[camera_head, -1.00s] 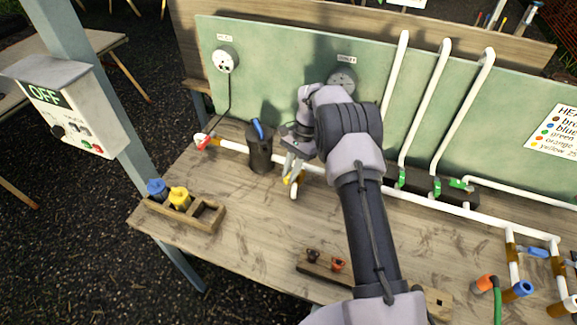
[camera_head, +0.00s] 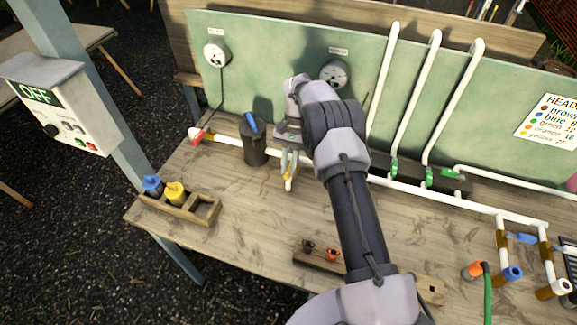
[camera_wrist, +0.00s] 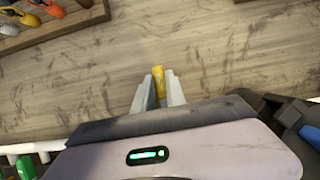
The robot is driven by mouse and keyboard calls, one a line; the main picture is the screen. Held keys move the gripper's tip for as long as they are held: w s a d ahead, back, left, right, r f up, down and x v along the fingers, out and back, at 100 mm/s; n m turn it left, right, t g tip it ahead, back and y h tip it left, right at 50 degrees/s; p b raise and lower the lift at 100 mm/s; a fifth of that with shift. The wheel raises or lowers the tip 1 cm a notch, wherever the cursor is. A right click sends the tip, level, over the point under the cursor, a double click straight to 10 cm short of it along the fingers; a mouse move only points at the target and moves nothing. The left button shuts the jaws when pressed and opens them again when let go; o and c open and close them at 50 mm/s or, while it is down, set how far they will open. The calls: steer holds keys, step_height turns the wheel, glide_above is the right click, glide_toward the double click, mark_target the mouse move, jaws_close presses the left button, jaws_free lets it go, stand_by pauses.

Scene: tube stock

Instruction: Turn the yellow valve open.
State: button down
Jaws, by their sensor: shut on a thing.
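The yellow valve (camera_wrist: 158,75) shows as a yellow handle between the fingers of my gripper (camera_wrist: 158,93) in the wrist view. The fingers are shut on it, one on each side. In the head view my gripper (camera_head: 289,167) points down at the white pipe on the bench, with a bit of the yellow valve (camera_head: 288,177) showing at the fingertips. A short white pipe end points toward the bench front just below it. The valve's body and the handle's angle to the pipe are mostly hidden by the fingers.
A dark canister (camera_head: 254,146) with a blue top stands close left of my gripper. A red valve handle (camera_head: 198,137) is farther left. A wooden holder (camera_head: 192,212) with blue and yellow pieces sits at the bench's left. A gauge (camera_head: 334,73) is on the green panel behind.

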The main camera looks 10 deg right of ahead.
steer(key=c, duration=1.4)
jaws_free()
steer(key=shift+o, duration=0.2)
steer(key=p+v, duration=0.1)
steer(key=v, duration=0.6)
steer(key=shift+r, duration=0.3)
steer(key=shift+w, duration=0.1)
